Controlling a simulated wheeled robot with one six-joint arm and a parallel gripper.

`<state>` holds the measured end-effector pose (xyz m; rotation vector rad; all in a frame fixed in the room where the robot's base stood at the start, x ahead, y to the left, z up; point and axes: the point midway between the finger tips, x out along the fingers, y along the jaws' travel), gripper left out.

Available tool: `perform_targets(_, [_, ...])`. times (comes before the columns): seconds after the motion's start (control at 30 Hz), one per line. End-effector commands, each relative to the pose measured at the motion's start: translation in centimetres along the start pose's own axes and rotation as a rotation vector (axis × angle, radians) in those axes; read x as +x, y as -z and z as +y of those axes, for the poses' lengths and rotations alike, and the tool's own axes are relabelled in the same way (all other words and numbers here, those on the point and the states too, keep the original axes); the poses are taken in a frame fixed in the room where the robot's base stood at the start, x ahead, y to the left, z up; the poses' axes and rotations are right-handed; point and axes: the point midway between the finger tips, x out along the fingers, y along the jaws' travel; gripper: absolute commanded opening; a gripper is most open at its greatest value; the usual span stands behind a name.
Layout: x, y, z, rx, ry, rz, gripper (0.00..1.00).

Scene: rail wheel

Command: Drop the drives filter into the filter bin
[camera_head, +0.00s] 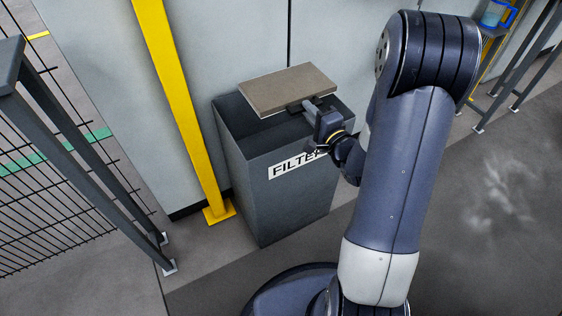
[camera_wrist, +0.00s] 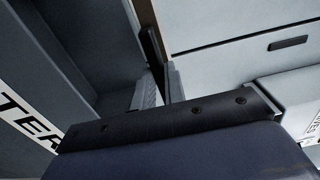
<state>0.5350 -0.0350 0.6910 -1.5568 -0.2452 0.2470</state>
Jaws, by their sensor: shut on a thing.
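The drives filter (camera_head: 285,88) is a flat brownish-grey slab with a dark handle on its near side. In the head view it is over the top of the filter bin (camera_head: 270,205), a tall dark grey box labelled "FILTER", partly hidden by my arm. My gripper (camera_head: 306,105) is shut on the filter at its near edge. The slab lies roughly level and covers much of the bin's opening; I cannot tell its exact height above the rim. In the wrist view, my gripper (camera_wrist: 156,80) is near the bin's labelled side (camera_wrist: 22,118).
A yellow post (camera_head: 180,105) stands left of the bin. A mesh fence (camera_head: 65,175) with a dark frame is at the far left. A pale cabinet wall (camera_head: 240,50) is behind the bin. A blue jug (camera_head: 496,14) is at the top right. The right floor is clear.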

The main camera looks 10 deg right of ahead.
Motion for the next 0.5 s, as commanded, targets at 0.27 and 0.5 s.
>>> perform_targets(0.27, [0.01, 0.00, 1.07, -0.001, 0.002, 0.000, 0.00])
perform_targets(0.5, [0.00, 0.00, 1.04, -0.001, 0.002, 0.000, 0.21])
